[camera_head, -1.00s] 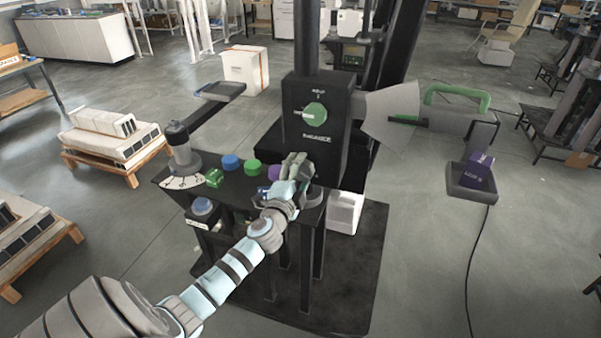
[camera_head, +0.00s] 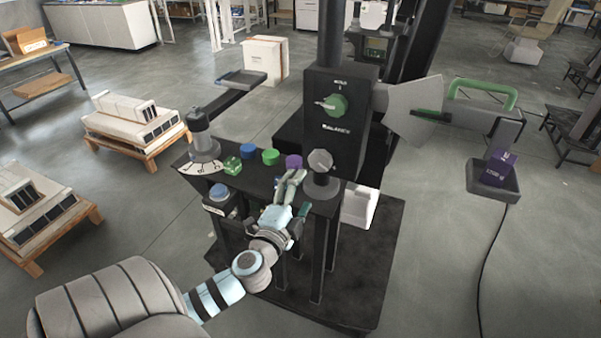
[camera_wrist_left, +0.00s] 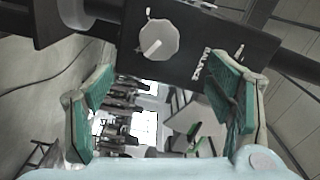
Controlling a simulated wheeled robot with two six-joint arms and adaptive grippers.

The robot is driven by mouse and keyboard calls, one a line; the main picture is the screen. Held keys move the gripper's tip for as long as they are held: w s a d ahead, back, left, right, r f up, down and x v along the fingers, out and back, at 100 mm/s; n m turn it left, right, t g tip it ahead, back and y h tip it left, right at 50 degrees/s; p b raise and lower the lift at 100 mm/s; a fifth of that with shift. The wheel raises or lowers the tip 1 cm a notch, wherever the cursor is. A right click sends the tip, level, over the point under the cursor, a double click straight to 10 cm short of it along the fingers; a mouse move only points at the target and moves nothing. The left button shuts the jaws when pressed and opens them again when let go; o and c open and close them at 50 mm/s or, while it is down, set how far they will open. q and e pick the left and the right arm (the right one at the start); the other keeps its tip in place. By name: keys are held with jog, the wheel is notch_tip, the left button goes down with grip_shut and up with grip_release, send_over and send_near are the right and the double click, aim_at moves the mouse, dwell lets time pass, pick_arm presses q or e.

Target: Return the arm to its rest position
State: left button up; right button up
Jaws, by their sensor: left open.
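My left arm comes in from the lower left of the head view. Its gripper (camera_head: 290,192) is by the front edge of the black bench (camera_head: 262,183), beside a grey round knob (camera_head: 320,160). In the left wrist view the gripper's two green-padded fingers (camera_wrist_left: 160,110) stand wide apart with nothing between them. A pale faceted knob (camera_wrist_left: 158,39) on a dark panel shows beyond the fingertips. My right gripper is not in view.
Blue, green and purple pieces (camera_head: 293,161) stand on the bench. A black box with a green dial (camera_head: 335,105) rises behind. On the right, a tray (camera_head: 493,190) holds a purple block (camera_head: 499,167). Open floor lies right; pallets (camera_head: 135,125) stand left.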

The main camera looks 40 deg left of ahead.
pick_arm(q)
jog(key=shift+w+f, duration=0.1)
jog(key=shift+w, duration=0.05)
jog(key=s+a+f+n+g+h, duration=0.15)
jog(key=s+f+g, duration=0.35)
jog(key=f, duration=1.1)
jog(key=s+a+f+n+g+h, duration=0.1)
jog(key=s+f+n+g, duration=0.35)
jog(key=f, duration=1.15)
jog(key=s+d+f+n+g, duration=0.2)
jog(key=s+d+f+g, duration=0.15)
jog(key=s+f, duration=1.05)
jog(key=s+d+f+n+g+h, duration=0.1)
jog(key=s+d+f, duration=0.1)
jog(key=s+d, duration=0.3)
jog(key=s+d+f+n+g+h+b, duration=0.1)
jog(key=s+d, duration=0.4)
jog(key=s, duration=0.4)
jog(key=shift+s+d+f+n+g, duration=0.2)
jog(key=shift+s+f+n+g, duration=0.2)
